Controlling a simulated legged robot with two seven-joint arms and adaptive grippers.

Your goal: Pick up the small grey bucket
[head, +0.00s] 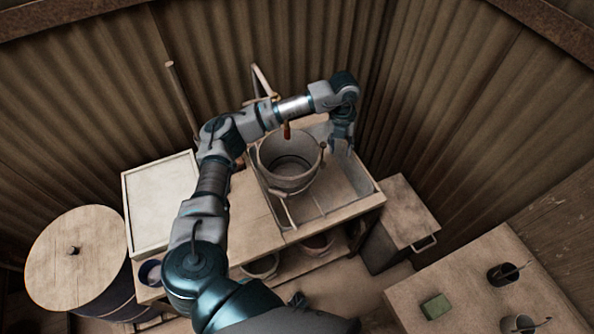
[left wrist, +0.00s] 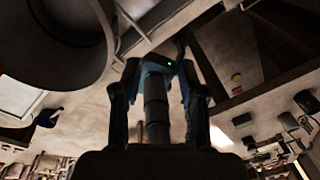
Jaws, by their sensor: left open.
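A grey bucket (head: 288,180) with a raised rim and a thin handle hanging at its front stands upright in the shallow wooden basin (head: 345,199). My left gripper (head: 341,149) points down just right of the bucket, over the basin, and is apart from its rim. In the left wrist view the open, empty fingers of my left gripper (left wrist: 158,80) show in the middle. A large dark round vessel (left wrist: 50,40), which looks like the same bucket, fills the upper left there. My right gripper is not seen.
More round vessels (head: 262,266) sit on the shelf under the bench. A lidded barrel (head: 75,255) and a pale tray (head: 160,205) are at left. A wooden box (head: 405,212) stands right of the basin. A table (head: 470,275) at lower right holds a green block (head: 436,306) and dark cups (head: 502,274).

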